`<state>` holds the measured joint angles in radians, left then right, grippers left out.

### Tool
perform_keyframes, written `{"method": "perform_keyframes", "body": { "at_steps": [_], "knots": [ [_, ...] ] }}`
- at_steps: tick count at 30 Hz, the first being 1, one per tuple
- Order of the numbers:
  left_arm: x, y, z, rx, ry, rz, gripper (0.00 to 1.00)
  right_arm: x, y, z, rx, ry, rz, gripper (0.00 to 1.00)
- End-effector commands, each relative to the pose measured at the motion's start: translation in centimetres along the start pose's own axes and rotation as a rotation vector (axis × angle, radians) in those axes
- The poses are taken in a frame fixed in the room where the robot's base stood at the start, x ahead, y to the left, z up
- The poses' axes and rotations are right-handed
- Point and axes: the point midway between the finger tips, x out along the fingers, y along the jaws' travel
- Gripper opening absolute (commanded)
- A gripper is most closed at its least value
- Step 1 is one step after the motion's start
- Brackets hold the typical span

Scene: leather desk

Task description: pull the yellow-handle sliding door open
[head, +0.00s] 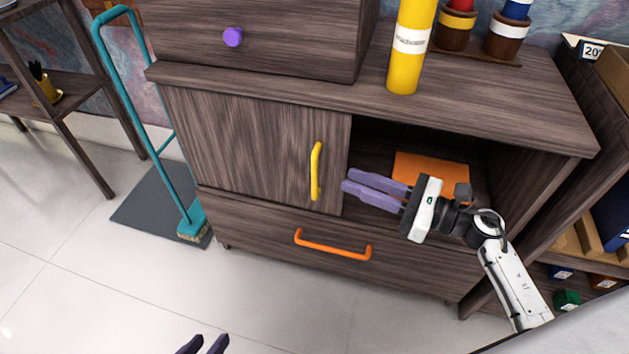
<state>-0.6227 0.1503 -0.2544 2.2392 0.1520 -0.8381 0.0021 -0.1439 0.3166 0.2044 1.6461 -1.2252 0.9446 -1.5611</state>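The sliding door (250,140) of brown wood covers the left part of the cabinet opening. Its yellow handle (316,171) is an upright bar near the door's right edge. My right gripper (346,180) has two lilac fingers pointing left, a narrow gap between them. Its tips are at the door's right edge, to the right of the yellow handle and apart from it in the picture; nothing shows between them. My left gripper (203,344) shows only as two dark fingertips at the bottom edge, spread apart and empty, far below the handle.
The right compartment is uncovered, with an orange object (431,170) inside. A drawer with an orange handle (333,245) lies below the door. A teal broom (150,120) stands left of the cabinet.

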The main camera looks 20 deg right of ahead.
Motion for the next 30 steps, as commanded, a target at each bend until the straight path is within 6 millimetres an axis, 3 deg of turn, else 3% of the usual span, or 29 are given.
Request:
{"method": "perform_keyframes", "body": {
  "at_steps": [16, 21, 30],
  "knots": [
    [0.4, 0.2, 0.2, 0.011, -0.02, 0.013, 0.31, 8.6, 0.1, 0.0, -0.011, 0.001, 0.006, 0.18],
    [0.5, 0.3, 0.2, 0.013, -0.022, 0.015, 0.31, 9.9, 0.1, -0.1, -0.011, 0.003, 0.005, 0.18],
    [0.5, 0.3, 0.2, 0.013, -0.023, 0.017, 0.31, 10.1, 0.2, -0.1, -0.01, 0.004, 0.006, 0.18]
  ]
}}
